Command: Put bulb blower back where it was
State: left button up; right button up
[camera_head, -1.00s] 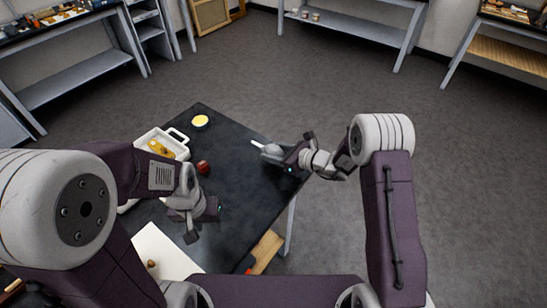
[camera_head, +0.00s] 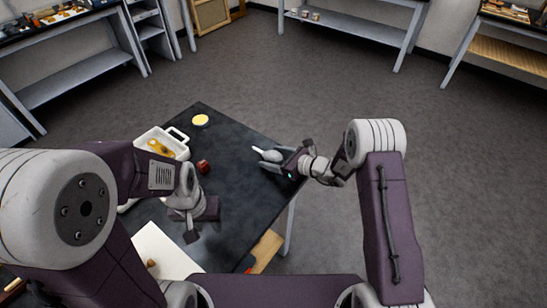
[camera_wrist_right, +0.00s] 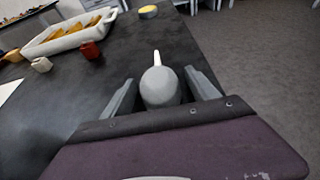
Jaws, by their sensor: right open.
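The bulb blower (camera_head: 272,155) is grey with a white nozzle. It is at the right edge of the dark table in the head view. In the right wrist view the bulb blower (camera_wrist_right: 160,87) sits between the two fingers, nozzle pointing away. My right gripper (camera_head: 275,161) is open around it, with a gap showing on each side of the bulb in the wrist view (camera_wrist_right: 162,92). My left gripper (camera_head: 192,232) is low over the near left part of the table, and its finger opening is not clear.
A white tray (camera_head: 183,153) with yellow items stands at the table's left. A dark red object (camera_head: 203,166) is beside it, and a round yellow-topped container (camera_head: 200,120) is at the far corner. A white board (camera_head: 158,250) lies near left. The table's middle is clear.

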jog(key=v, duration=1.2)
jog(key=shift+r, duration=0.15)
jog(key=s+a+f+n+g+h, duration=0.1)
jog(key=s+a+n+g+h, duration=0.15)
jog(key=s+n+g, duration=0.8)
jog(key=s+d+n+t+h, duration=0.3)
jog(key=s+d+n+h, duration=0.5)
jog(key=n, duration=0.6)
jog(key=s+d, duration=0.2)
jog(key=d, duration=0.1)
jog(key=shift+d+r+t, duration=0.35)
jog(key=shift+d, duration=0.05)
jog(key=shift+r+n, duration=0.1)
jog(key=shift+n, duration=0.15)
